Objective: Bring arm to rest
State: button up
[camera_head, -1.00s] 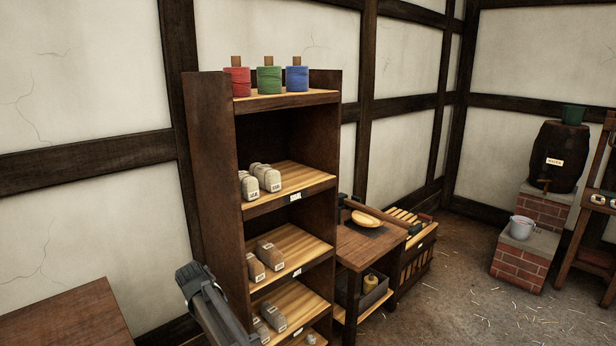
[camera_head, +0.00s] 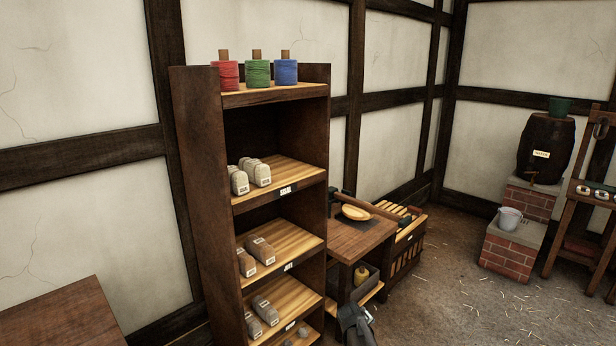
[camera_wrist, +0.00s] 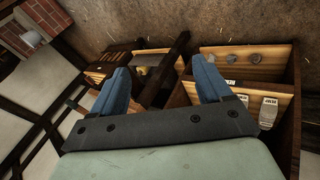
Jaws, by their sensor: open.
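My gripper shows in the wrist view (camera_wrist: 160,88), with its two blue fingers wide apart and nothing held between them. In the head view only a dark part of my arm shows at the bottom, in front of the small table. The fingers point toward the shelf unit (camera_head: 200,170) and the small wooden table (camera_head: 352,238) beside it. I cannot tell how far the fingertips are from the shelves.
The shelf unit holds red (camera_head: 225,75), green (camera_head: 257,73) and blue (camera_head: 286,72) spools on top and pale labelled bundles (camera_head: 254,174) below. A slatted crate (camera_head: 407,245), a barrel (camera_head: 545,150) and a bucket (camera_head: 510,219) stand rightward. The straw-strewn floor (camera_head: 450,290) is open.

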jog(key=s+d+f+m+g, duration=0.1)
jog(key=s+d+f+g, duration=0.1)
jog(key=s+d+f, duration=0.55)
jog(key=s+a+f+m+g+y, duration=0.1)
jog(key=s+f+g, duration=0.1)
jog(key=s+f, duration=0.45)
jog(key=s+a+f+m+g, duration=0.1)
jog(key=s+a+f, duration=0.15)
jog(key=s, duration=0.65)
jog(key=s+a+f+m+g+y, duration=0.1)
jog(key=s+f+g, duration=0.1)
jog(key=s, duration=0.8)
jog(key=s+a+f+m+g+y, duration=0.1)
jog(key=s+a+f+g, duration=0.1)
jog(key=s, duration=0.9)
jog(key=s+a+f+m+g, duration=0.1)
jog(key=s+a+f+g, duration=0.1)
jog(key=s, duration=0.8)
jog(key=shift+s+f+m+g+y, duration=0.15)
jog(key=shift+f+m+g+y, duration=0.2)
jog(key=shift+g, duration=0.55)
jog(key=shift+a, duration=0.1)
